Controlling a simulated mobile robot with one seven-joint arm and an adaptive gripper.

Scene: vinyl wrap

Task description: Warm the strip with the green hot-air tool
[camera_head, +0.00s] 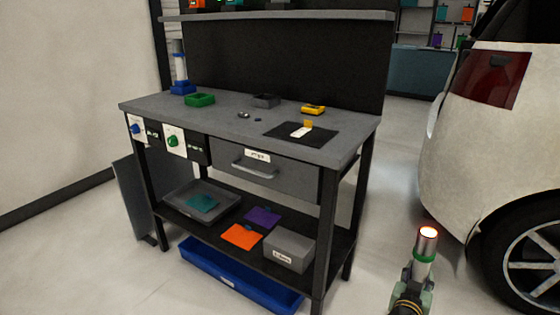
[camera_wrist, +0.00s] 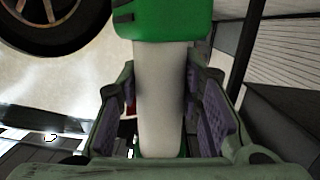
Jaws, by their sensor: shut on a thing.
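The green hot-air tool (camera_head: 426,246) is held upright at the lower right of the head view, in front of the car. Its metal nozzle points up and its end glows red. My gripper (camera_head: 414,274) is shut on it. In the wrist view, the fingers of my gripper (camera_wrist: 160,92) press on both sides of the tool's pale body (camera_wrist: 161,65), below a green part. A small white strip (camera_head: 301,131) lies on the black mat (camera_head: 322,138) on the workbench, beside a small orange-yellow piece. The held tool is well apart from the strip.
The grey workbench (camera_head: 215,109) also carries a green tray (camera_head: 200,99), a dark grey tray (camera_head: 266,100) and a yellow item (camera_head: 313,110). Two dial panels are on its front. The white car (camera_head: 465,135) stands close on the right. Open floor lies between bench and car.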

